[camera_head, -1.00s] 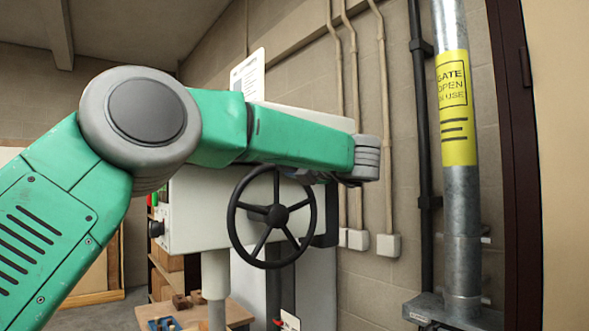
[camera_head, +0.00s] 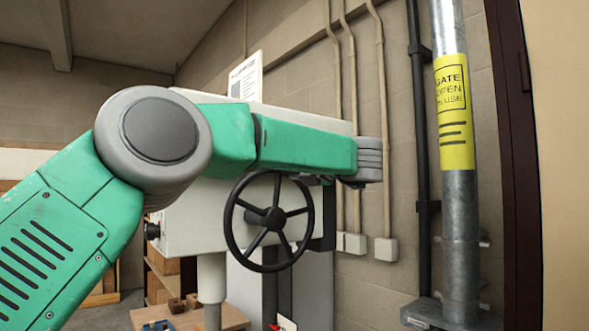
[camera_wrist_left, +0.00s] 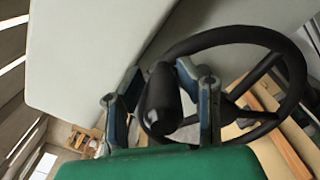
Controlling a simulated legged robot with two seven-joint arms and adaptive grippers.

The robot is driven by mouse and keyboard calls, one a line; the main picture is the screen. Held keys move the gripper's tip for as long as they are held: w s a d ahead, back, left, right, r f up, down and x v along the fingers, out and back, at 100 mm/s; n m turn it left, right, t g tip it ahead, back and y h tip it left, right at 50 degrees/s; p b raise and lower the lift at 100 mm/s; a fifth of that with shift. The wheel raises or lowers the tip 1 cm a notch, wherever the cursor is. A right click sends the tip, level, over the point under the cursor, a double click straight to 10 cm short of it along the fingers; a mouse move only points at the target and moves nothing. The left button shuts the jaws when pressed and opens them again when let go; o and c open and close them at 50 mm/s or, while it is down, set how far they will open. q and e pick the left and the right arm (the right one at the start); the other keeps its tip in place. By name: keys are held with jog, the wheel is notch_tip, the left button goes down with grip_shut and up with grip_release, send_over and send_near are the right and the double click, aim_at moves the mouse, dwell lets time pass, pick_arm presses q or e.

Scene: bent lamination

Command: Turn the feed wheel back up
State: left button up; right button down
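The black feed wheel (camera_head: 233,218) with its spokes and hub is on the front of a pale machine head in the head view. In the left wrist view the wheel's rim (camera_wrist_left: 297,85) is at the right. A black handle (camera_wrist_left: 160,97) stands between the two fingers of my left gripper (camera_wrist_left: 158,70). The fingers look spread, with a narrow gap at the handle's left side; the right finger is very close to it or touching. In the head view my left arm crosses in front of the machine, and its gripper is hidden. My right gripper is not in view.
The pale machine head (camera_head: 188,225) is close behind the wheel. A wooden bench (camera_head: 222,318) with small blocks is below. A galvanised post (camera_head: 462,220) with a yellow label stands at the right, beside wall conduits and a dark door frame (camera_head: 518,170).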

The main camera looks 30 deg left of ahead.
pick_arm(q)
jog(key=shift+o, duration=0.2)
jog(key=shift+w+a+f, duration=0.4)
jog(key=shift+w+a, duration=0.05)
jog(key=shift+s+d, duration=0.25)
jog(key=shift+s, duration=0.1)
jog(key=v, duration=1.1)
jog(key=shift+w, duration=0.2)
jog(key=shift+d, duration=0.1)
